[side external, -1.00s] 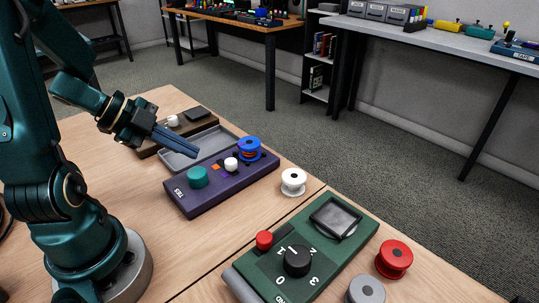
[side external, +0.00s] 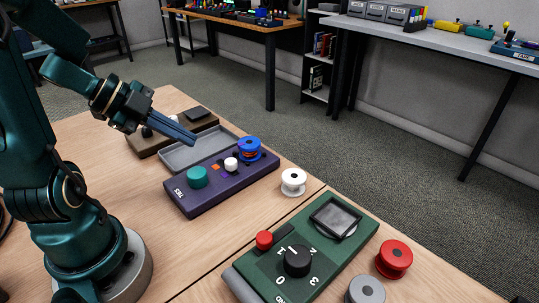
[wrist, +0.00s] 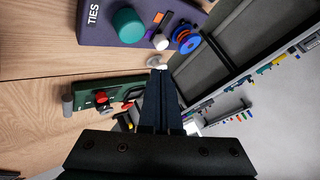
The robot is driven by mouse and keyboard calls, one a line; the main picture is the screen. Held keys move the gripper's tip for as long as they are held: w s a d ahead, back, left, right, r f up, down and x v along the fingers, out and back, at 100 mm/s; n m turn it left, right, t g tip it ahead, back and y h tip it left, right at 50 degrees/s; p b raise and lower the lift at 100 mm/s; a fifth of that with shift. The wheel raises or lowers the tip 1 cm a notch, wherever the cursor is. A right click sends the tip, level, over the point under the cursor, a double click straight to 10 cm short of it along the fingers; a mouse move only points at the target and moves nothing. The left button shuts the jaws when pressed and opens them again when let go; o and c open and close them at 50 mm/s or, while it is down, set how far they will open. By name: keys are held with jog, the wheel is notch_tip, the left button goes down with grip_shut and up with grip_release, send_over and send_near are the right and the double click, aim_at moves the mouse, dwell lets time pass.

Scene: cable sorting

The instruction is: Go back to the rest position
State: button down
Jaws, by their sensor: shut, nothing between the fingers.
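My gripper (side external: 191,139) is shut and empty, with its dark fingers pointing right and slightly down above the grey tray (side external: 196,153) in the side view. In the wrist view the fingers (wrist: 160,75) lie together, in front of the table edge. The purple TIES box (side external: 207,189) stands just in front of the tray, with a teal knob (side external: 197,177), a white knob (side external: 231,164) and a blue spool (side external: 249,149) on it. The fingers are apart from all of these.
A white spool (side external: 293,182) stands right of the box. The green dial box (side external: 272,272), a red spool (side external: 394,259) and a grey spool (side external: 366,291) are at the front right. A brown box (side external: 150,147) is partly behind my gripper. Bare wood (side external: 130,205) lies at left.

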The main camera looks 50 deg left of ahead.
jog(key=shift+w+d, duration=0.1)
jog(key=shift+d, duration=0.15)
jog(key=w+d+r+n+t+y, duration=0.3)
jog(key=w+r+t, duration=0.1)
jog(key=r, duration=0.3)
jog(key=w+d+r+n+t+y, duration=0.2)
jog(key=w+r+n+t, duration=0.15)
jog(key=r, duration=0.35)
jog(key=s+d+f+n+g, duration=0.3)
jog(key=s+f+g, duration=0.2)
jog(key=s, duration=0.1)
jog(key=s+d+f+n+g+h, duration=0.1)
jog(key=s+d+f+n+g, duration=0.2)
jog(key=s, duration=0.4)
jog(key=shift+s+d+f+n+g, duration=0.2)
jog(key=shift+f+n+g, duration=0.45)
jog(key=shift+f+g, duration=0.6)
